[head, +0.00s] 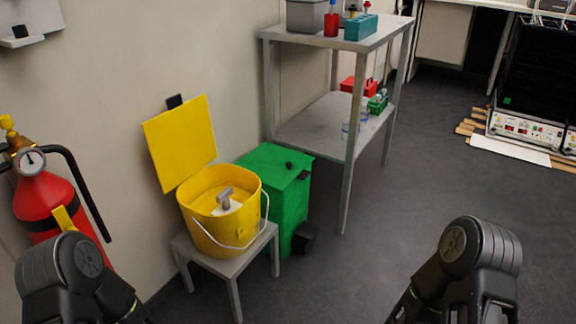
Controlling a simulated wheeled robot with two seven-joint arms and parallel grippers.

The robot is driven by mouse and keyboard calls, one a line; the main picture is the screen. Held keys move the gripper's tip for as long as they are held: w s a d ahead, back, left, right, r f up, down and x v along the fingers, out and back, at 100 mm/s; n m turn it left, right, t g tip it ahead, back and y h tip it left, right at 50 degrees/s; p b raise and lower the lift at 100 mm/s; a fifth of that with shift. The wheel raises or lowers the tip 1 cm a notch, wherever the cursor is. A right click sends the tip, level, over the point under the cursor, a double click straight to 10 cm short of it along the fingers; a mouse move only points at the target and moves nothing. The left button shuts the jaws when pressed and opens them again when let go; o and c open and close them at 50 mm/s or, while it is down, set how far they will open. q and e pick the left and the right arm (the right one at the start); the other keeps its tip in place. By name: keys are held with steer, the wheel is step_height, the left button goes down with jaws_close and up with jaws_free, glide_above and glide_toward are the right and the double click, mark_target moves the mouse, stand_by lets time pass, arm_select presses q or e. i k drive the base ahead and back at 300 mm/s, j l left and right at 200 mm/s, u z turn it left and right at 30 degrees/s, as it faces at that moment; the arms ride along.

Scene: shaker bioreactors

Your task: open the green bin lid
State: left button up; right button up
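The green bin (286,208) stands on the floor against the wall, between the yellow bucket and the metal shelf table. The yellow bucket hides part of the bin's left side. My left arm shows at the lower left and my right arm at the lower right, both well apart from the bin. Both grippers are outside the picture.
A yellow bucket (226,233) with its lid raised stands on a small grey stool (233,270) beside the bin. A fire extinguisher (48,203) is at the left. A metal shelf table (325,125) stands behind the bin.

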mark_target(276, 167)
steer(key=i+l+u, duration=0.15)
steer(key=i+l, duration=0.2)
steer(key=i+l+u, duration=0.1)
steer(key=i+l, duration=0.2)
steer(key=i+l+u, duration=0.15)
steer(key=i+l, duration=0.15)
steer(key=l, duration=0.2)
steer(key=i+l+u, duration=0.1)
steer(key=i+l, duration=0.15)
steer(key=l, duration=0.2)
steer(key=i+l+u, duration=0.15)
steer(key=l, duration=0.3)
steer(key=i, duration=0.1)
